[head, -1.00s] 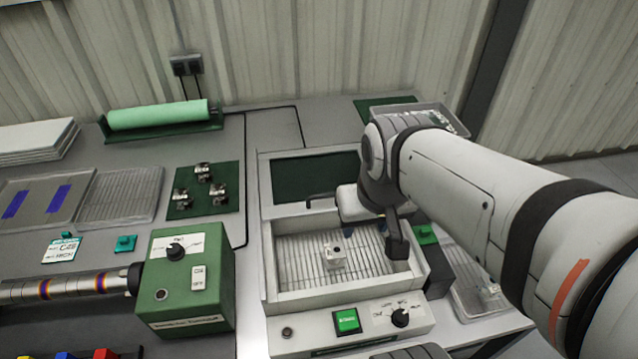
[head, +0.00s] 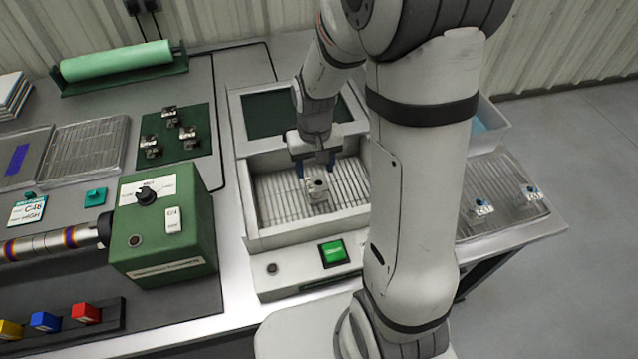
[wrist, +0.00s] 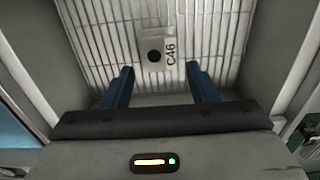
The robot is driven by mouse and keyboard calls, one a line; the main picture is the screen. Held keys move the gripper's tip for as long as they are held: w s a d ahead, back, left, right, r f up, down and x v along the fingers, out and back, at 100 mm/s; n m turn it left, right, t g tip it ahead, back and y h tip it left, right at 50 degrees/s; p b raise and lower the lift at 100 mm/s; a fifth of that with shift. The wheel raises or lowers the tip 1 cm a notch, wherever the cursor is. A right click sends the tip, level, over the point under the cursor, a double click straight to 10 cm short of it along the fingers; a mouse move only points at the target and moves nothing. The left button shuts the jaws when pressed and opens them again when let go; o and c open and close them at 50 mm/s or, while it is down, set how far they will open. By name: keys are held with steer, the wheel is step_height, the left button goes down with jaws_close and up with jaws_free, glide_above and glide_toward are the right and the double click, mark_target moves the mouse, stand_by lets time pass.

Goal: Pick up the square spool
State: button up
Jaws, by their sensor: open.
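The square spool (head: 316,192) is a small pale metal block with a dark round hole on top. It sits on the ribbed floor of the white-walled basin (head: 262,240). In the wrist view the spool (wrist: 152,53) shows the marking C46 beside its hole. My gripper (head: 315,170) is over the basin, just behind the spool in the head view. In the wrist view its two blue fingers (wrist: 160,80) are apart, with nothing between them, and the spool lies beyond the tips, roughly centred. The spool's height relative to the fingertips is hard to tell.
The basin's walls stand close around my gripper. A green control box (head: 160,235) is at left, and a green mat (head: 205,120) with several metal parts lies behind it. A wire tray (head: 505,215) with two small parts is at right. A lit green button (head: 333,252) is in front.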

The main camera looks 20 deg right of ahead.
mark_target(316, 183)
step_height(316, 183, down, 7)
steer(key=shift+w+d+f, duration=0.1)
stand_by(0.3)
steer(key=c, duration=0.9)
